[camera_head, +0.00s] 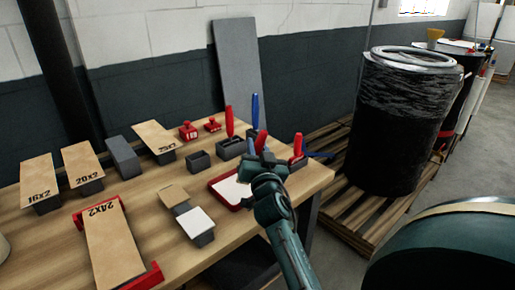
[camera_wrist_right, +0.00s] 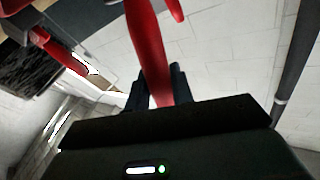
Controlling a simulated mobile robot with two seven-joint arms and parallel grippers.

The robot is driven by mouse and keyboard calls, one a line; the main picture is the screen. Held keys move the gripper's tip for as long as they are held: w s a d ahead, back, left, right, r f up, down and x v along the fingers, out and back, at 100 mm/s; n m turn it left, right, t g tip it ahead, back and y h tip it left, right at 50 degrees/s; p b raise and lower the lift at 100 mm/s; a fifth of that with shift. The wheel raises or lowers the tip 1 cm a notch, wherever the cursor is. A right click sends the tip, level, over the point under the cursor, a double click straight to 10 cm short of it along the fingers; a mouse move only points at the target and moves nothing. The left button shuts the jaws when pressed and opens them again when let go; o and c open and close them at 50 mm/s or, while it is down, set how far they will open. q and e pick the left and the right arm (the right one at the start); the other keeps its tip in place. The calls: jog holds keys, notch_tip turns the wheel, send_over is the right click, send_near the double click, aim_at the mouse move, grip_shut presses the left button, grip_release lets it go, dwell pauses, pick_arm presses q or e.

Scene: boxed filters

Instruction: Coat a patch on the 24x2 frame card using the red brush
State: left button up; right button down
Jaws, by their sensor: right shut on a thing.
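The 24x2 frame card (camera_head: 113,249) is a tan card lying between red end pieces (camera_head: 146,276) at the table's front left. My right gripper (camera_head: 262,163) is over the right part of the table, near the red-rimmed tray. It is shut on a red-handled tool, which I take for the red brush (camera_head: 262,142). In the right wrist view the red handle (camera_wrist_right: 149,55) stands between the dark fingers (camera_wrist_right: 158,88). Its working end cannot be made out. The card is well to the left of the gripper. My left gripper is not in view.
A red-rimmed tray (camera_head: 216,182) with a white inside lies beside my gripper. Dark holders (camera_head: 231,150) hold red and blue handled tools. Red stamps (camera_head: 188,131), the 16x2 card (camera_head: 38,178) and 20x2 card (camera_head: 82,165) stand farther back. A small white-topped block (camera_head: 195,222) sits mid-table.

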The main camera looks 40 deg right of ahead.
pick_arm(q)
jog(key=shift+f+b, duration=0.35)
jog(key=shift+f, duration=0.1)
pick_arm(e)
jog(key=shift+f, duration=0.45)
jog(key=shift+r+p, duration=0.6)
notch_tip(320, 180, up, 2)
jog(key=shift+r+p, duration=0.1)
jog(key=shift+p, duration=0.8)
jog(key=shift+r+p, duration=0.6)
jog(key=shift+r, duration=0.1)
jog(key=shift+r+p, duration=0.85)
jog(key=shift+r, duration=0.35)
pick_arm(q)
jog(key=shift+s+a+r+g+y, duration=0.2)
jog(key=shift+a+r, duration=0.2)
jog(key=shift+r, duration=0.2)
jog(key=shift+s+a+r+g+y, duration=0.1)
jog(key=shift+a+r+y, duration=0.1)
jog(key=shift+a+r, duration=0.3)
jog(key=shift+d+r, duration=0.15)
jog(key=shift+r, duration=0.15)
